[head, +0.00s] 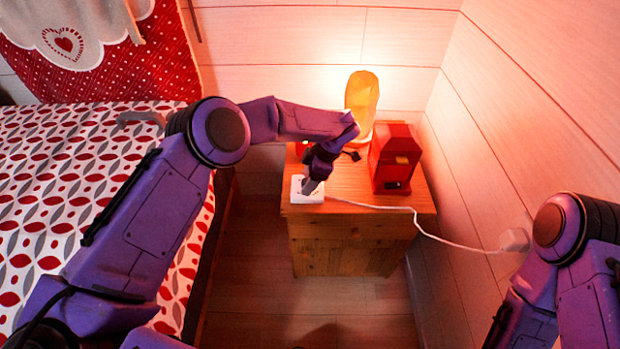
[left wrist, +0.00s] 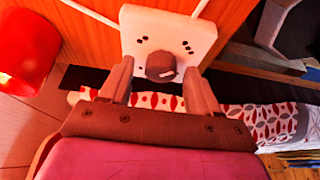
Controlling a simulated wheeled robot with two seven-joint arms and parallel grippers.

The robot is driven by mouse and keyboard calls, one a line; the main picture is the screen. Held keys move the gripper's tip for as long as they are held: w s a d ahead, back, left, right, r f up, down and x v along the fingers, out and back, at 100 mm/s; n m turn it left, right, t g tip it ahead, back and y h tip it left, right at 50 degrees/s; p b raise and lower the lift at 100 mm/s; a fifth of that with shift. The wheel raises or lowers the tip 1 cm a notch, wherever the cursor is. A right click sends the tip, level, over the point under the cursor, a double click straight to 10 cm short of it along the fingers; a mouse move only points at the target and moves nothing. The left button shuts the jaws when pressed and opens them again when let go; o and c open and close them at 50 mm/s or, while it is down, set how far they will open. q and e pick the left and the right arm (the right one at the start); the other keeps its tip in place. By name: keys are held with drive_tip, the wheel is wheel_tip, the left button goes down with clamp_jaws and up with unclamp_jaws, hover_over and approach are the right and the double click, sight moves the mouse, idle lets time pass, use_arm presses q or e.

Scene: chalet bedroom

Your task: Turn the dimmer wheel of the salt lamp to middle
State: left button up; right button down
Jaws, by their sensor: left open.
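The salt lamp (head: 362,96) glows orange at the back of the wooden nightstand (head: 345,225). Its white dimmer box (head: 297,194) lies at the nightstand's front left, partly covered by my left gripper (head: 312,186). In the left wrist view, the white box (left wrist: 188,28) carries a dark round dimmer wheel (left wrist: 160,66) with a light mark on its lower right and small dark dots around it. My left gripper's open fingers (left wrist: 160,70) stand on either side of the wheel, and I cannot tell whether they touch it. My right arm shows at the right edge, its gripper out of view.
A red box (head: 395,158) stands right of the lamp. A white cord (head: 420,226) runs from the dimmer box to a wall plug (head: 514,240). A red round object (left wrist: 25,45) shows at the wrist view's left. The bed (head: 60,180) is left of the nightstand.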

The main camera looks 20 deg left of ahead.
use_arm(q)
drive_tip(key=c, duration=1.1)
drive_tip(key=shift+o, duration=0.3)
drive_tip(key=shift+n, duration=0.3)
drive_tip(key=n, duration=0.2)
drive_tip(key=n+g+b, duration=0.1)
drive_tip(key=shift+w+n+g+h, duration=0.15)
drive_tip(key=shift+n+g+h, duration=0.15)
drive_tip(key=shift+n+h, duration=0.1)
drive_tip(key=n+g+h+b, duration=0.1)
drive_tip(key=n+b, duration=0.1)
drive_tip(key=n, duration=0.2)
drive_tip(key=shift+a+n, duration=0.15)
drive_tip(key=shift+n, duration=0.15)
drive_tip(key=n+h+b, duration=0.1)
drive_tip(key=n, duration=0.3)
drive_tip(key=shift+w+a+g+h+b, duration=0.1)
drive_tip(key=shift+g+h+b, duration=0.2)
drive_tip(key=shift+h+b, duration=0.1)
drive_tip(key=shift+a+r+n+h+b, duration=0.1)
drive_tip(key=shift+n+h+b, duration=0.65)
drive_tip(key=shift+n, duration=1.65)
